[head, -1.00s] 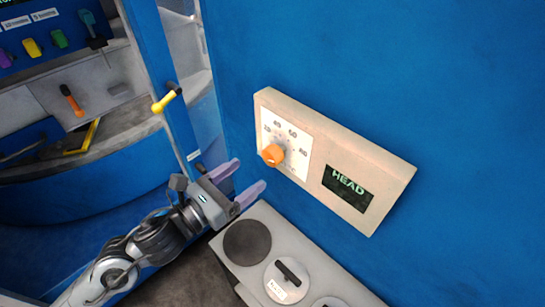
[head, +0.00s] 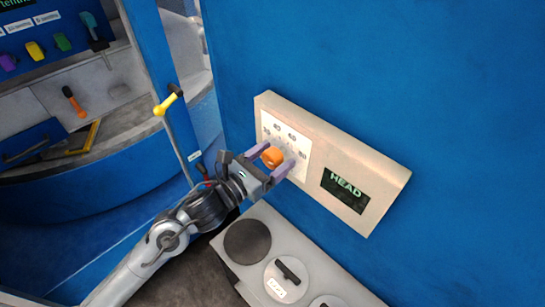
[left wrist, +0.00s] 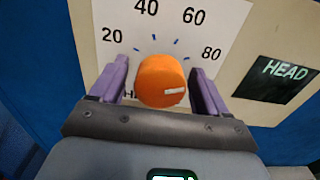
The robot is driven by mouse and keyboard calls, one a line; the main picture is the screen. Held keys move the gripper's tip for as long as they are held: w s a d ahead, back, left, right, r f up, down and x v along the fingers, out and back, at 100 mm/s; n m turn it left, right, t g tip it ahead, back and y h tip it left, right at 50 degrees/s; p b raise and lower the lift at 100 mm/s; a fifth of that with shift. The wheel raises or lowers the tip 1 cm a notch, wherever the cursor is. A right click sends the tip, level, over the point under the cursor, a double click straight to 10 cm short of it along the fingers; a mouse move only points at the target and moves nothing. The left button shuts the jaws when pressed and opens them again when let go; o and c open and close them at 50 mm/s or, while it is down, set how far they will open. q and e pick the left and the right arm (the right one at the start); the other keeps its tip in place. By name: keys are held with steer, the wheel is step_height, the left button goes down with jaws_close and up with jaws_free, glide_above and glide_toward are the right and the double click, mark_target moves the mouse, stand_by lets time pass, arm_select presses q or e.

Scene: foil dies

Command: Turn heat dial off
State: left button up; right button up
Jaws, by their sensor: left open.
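The orange heat dial (head: 272,157) sits on a white scale plate on the beige wall panel (head: 330,150). In the left wrist view the dial (left wrist: 162,80) has a pale mark on its lower right, and the numbers 20, 40, 60 and 80 show around it. My left gripper (head: 272,161) is open, with one purple finger on each side of the dial. In the left wrist view the fingers (left wrist: 162,82) stand a little apart from the dial. My right gripper is not in view.
A dark display reading HEAD (head: 346,190) is right of the dial. A grey unit (head: 262,217) with round black-and-white parts stands below the panel. A yellow lever (head: 165,104) is on the blue post at left. The blue wall (head: 440,80) around the panel is clear.

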arm_select(q)
steer(key=c, duration=1)
